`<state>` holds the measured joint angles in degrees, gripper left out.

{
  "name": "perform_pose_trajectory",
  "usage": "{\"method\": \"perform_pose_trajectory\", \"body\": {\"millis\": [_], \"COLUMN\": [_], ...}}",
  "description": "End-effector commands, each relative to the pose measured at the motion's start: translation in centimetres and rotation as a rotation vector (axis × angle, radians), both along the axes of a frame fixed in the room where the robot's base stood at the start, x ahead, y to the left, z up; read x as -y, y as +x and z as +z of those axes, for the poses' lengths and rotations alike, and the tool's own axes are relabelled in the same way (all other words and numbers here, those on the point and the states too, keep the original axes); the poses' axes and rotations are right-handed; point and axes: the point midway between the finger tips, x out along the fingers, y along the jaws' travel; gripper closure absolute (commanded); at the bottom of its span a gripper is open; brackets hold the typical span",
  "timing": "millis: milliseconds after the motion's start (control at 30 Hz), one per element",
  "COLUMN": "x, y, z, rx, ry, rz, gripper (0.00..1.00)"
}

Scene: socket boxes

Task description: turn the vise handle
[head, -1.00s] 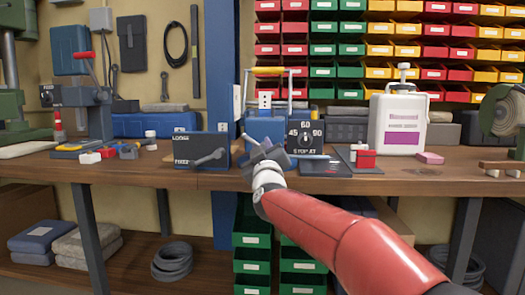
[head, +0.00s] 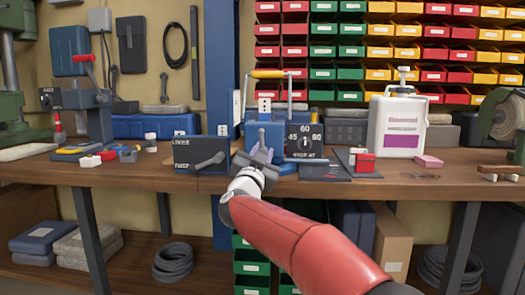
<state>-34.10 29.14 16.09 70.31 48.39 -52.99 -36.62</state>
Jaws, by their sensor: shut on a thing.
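The gripper is shut, seemingly on the grey bar of the vise handle. The jaws and wrist hide most of the handle, so the exact grip and bar angle cannot be made out.
A dark box (head: 190,166) with a grey lever, marked LOOSE at the top, sits left of my gripper. A yellow-handled frame (head: 270,74) rises behind the vise.

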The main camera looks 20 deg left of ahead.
Motion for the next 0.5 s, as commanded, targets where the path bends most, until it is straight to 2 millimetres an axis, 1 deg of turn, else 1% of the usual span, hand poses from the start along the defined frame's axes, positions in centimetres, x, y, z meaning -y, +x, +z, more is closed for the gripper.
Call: {"method": "perform_pose_trajectory", "body": {"millis": [33, 500], "x": [-0.43, -0.2], "y": [-0.3, -0.24], "z": [0.26, 0.38], "rx": [-0.012, -0.116], "ry": [0.045, 0.479], "rz": [0.008, 0.005], "gripper": [0.98, 0.98]}}
